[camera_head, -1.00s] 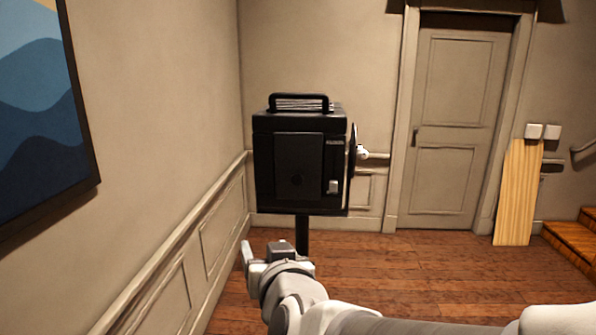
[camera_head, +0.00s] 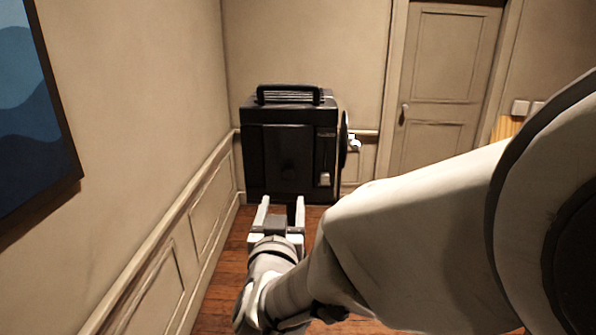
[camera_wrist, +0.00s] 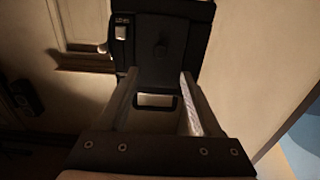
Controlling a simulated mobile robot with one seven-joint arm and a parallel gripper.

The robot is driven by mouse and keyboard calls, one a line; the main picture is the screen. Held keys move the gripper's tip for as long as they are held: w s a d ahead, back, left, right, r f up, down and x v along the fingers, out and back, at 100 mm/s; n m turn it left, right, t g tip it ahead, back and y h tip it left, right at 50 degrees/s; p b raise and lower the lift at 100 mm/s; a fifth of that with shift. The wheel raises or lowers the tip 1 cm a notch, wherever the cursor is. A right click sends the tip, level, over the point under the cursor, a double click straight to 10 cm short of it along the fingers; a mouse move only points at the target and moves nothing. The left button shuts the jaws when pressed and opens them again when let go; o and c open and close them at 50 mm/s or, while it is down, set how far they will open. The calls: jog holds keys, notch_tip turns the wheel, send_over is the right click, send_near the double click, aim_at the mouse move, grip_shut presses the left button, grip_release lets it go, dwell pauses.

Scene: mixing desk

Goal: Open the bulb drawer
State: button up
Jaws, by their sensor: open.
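A black box-shaped device (camera_head: 262,168) with a top handle stands ahead of me near the corner; it also shows in the wrist view (camera_wrist: 183,38). Its front has a large dark panel (camera_head: 287,150) with a round knob-like spot (camera_head: 290,170). A narrow strip with a small pale switch (camera_head: 324,179) runs beside the panel. I cannot tell which part is the bulb drawer. My gripper (camera_head: 281,205) is open and empty, its fingers pointing toward the device's lower front. In the wrist view the fingers (camera_wrist: 157,85) frame the lower front, apparently without touching.
The left wall (camera_head: 150,130) with its rail runs close beside my arm. A framed picture (camera_head: 35,110) hangs there. A closed door (camera_head: 445,85) is behind to the right. A round part (camera_head: 344,139) and white knob (camera_head: 354,143) stick out from the device's right side.

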aim_at(288, 175)
jog(key=w+p, duration=0.1)
jog(key=w, duration=0.5)
jog(key=w+p, duration=0.1)
jog(key=w, duration=0.5)
jog(key=shift+d, duration=0.2)
grip_shut()
dwell(0.9)
